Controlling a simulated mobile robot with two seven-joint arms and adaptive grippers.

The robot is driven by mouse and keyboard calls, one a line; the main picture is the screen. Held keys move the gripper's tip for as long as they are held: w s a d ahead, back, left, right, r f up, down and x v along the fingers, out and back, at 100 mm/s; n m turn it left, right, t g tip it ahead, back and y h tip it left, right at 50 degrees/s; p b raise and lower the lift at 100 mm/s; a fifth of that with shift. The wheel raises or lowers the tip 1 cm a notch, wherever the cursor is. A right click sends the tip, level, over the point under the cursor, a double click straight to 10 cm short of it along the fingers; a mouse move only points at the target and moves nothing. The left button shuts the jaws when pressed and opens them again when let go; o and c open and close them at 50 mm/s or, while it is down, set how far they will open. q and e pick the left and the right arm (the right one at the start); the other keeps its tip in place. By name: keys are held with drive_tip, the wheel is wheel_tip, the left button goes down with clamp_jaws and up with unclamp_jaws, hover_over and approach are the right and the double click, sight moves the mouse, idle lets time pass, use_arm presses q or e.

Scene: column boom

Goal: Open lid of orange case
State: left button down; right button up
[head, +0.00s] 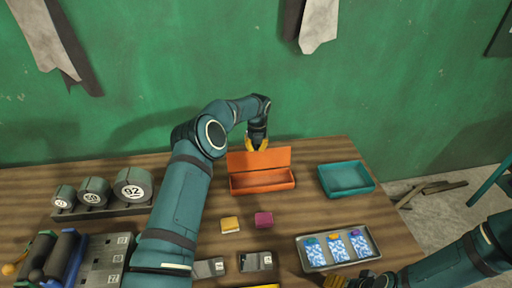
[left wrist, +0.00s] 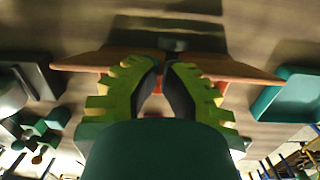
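The orange case (head: 262,184) sits on the wooden table with its lid (head: 270,159) raised, standing up at the back and leaning slightly. My left gripper (head: 257,144) is at the lid's top edge, pointing down. In the left wrist view the fingers of my left gripper (left wrist: 162,68) are drawn together at the tips. The lid (left wrist: 245,70) runs crosswise past them and does not appear clamped between them; contact is hard to tell. My right gripper (head: 372,281) is partly cut off at the bottom edge, so its opening is unclear.
A teal tray (head: 346,179) stands right of the case. A yellow block (head: 230,224) and a magenta block (head: 264,219) lie in front. A grey tray (head: 374,248) holds blue-patterned packets. Numbered rolls (head: 133,184) stand at left. The green wall (head: 180,70) is close behind.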

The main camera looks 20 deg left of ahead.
use_arm(q)
drive_tip(key=shift+a+f, duration=0.1)
idle(0.6)
wheel_tip(320, 180, up, 12)
drive_tip(key=shift+d, duration=0.35)
drive_tip(key=shift+s, duration=0.15)
